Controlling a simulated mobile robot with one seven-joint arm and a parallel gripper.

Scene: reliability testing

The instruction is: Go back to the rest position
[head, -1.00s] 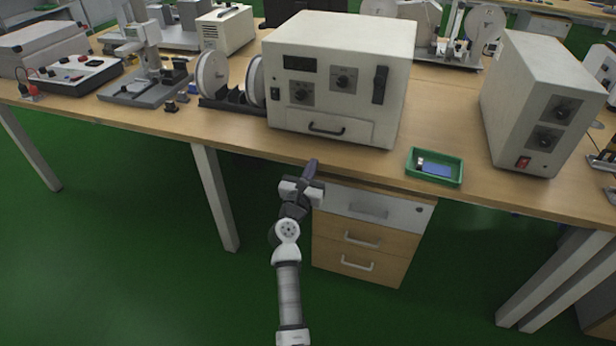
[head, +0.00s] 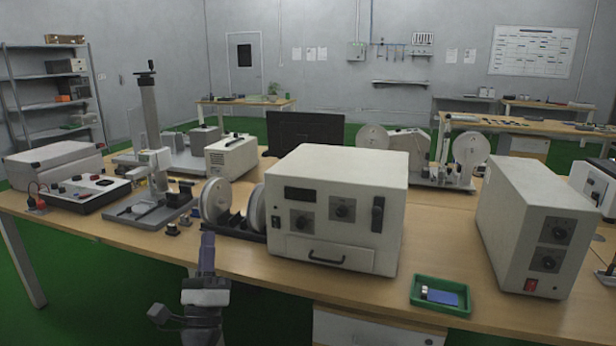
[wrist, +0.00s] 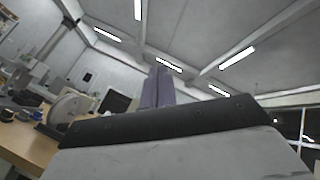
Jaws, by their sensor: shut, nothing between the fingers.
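My gripper (head: 207,240) is shut and empty in the head view. It points upward in front of the table's front edge, left of the large white box instrument. In the wrist view my gripper's fingers (wrist: 158,84) are together and point up toward the ceiling. Nothing is held between them. Part of my arm shows below the gripper; the rest is out of the head view.
The wooden table (head: 385,300) spans the view. On it stand the white box instrument (head: 340,165), a reel unit (head: 215,200), a green tray (head: 441,307) with small items, and another white instrument (head: 540,200) at right. Green floor lies below.

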